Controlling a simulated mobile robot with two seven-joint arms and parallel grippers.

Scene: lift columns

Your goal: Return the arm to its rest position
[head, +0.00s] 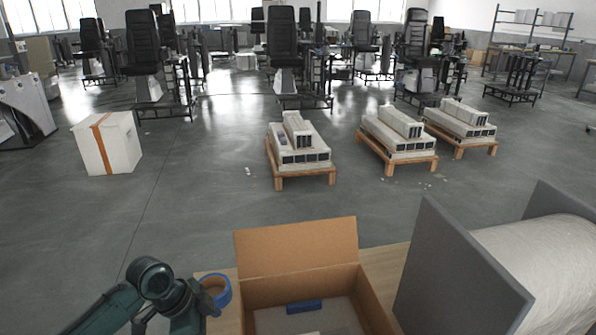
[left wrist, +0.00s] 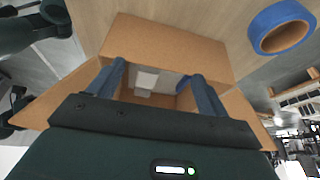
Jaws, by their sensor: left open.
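My left arm (head: 150,283) comes in from the lower left in the head view, beside the cardboard box; its fingers are not clear there. In the left wrist view my left gripper (left wrist: 157,82) is open, with its two blue-grey fingers apart and nothing between them. The open cardboard box (left wrist: 165,38) lies beyond the fingers, with pale items (left wrist: 146,80) inside. In the head view the same box (head: 297,247) has its back flap up and a blue item (head: 304,306) inside. My right gripper is not in view.
A blue tape roll (head: 222,291) lies on the wooden table (head: 385,262) left of the box; it also shows in the left wrist view (left wrist: 282,27). A large white roll between grey panels (head: 455,275) stands at right. Loaded pallets (head: 300,150) and chairs stand on the floor beyond.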

